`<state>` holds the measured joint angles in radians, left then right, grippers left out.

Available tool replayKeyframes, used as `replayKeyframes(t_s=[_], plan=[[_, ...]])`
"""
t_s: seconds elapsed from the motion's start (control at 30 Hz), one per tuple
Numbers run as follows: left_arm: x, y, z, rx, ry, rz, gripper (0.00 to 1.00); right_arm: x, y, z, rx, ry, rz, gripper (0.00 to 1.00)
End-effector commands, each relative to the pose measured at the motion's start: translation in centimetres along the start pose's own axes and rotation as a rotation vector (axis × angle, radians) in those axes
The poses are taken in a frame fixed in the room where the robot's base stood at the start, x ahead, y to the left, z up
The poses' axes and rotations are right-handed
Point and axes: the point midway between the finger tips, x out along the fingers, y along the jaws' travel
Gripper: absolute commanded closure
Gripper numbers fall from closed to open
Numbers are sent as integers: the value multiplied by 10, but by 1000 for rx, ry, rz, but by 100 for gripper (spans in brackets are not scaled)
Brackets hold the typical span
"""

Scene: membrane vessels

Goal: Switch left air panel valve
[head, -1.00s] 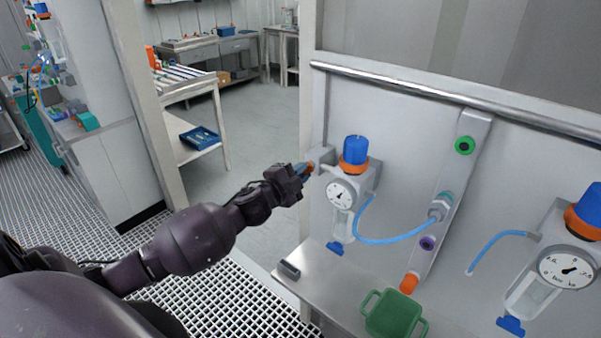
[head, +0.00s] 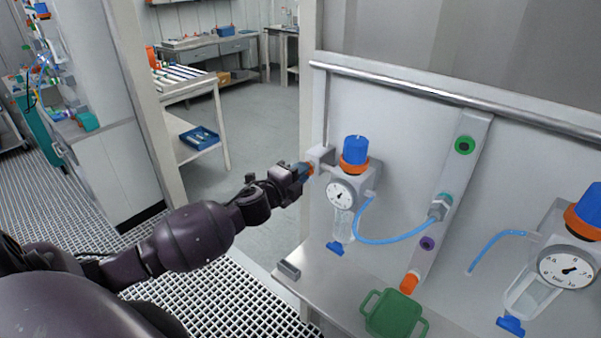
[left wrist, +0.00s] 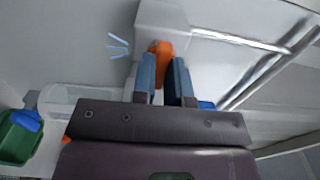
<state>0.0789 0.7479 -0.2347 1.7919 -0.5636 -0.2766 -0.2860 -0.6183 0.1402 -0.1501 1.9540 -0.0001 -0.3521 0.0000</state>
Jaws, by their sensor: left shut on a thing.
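The left air panel unit has a blue knob (head: 355,149) over an orange collar, a round gauge (head: 342,194) and a clear bowl below. A small orange valve handle (head: 310,170) sits at the unit's left end; it also shows in the left wrist view (left wrist: 160,50). My left gripper (head: 304,172) is at this handle. In the left wrist view its two blue-grey fingers (left wrist: 162,80) stand on either side of the orange handle, shut on it. The fingers hide part of the handle. My right gripper is not in view.
A second regulator with a gauge (head: 569,270) is at the right. A blue hose (head: 395,240) loops from the left unit to the slanted manifold (head: 452,200). A green tray (head: 394,314) lies on the steel shelf (head: 335,290) below. A rail (head: 440,92) crosses above.

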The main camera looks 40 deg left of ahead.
Motion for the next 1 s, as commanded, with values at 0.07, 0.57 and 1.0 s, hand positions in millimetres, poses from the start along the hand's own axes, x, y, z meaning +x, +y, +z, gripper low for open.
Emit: replayKeyframes(t_s=[0.07,0.57,1.0], plan=[[0,0,0,4,0,1,100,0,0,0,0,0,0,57],[0,0,0,1,0,0,61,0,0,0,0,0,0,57],[-33,2,0,1,1,2,61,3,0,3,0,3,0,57]])
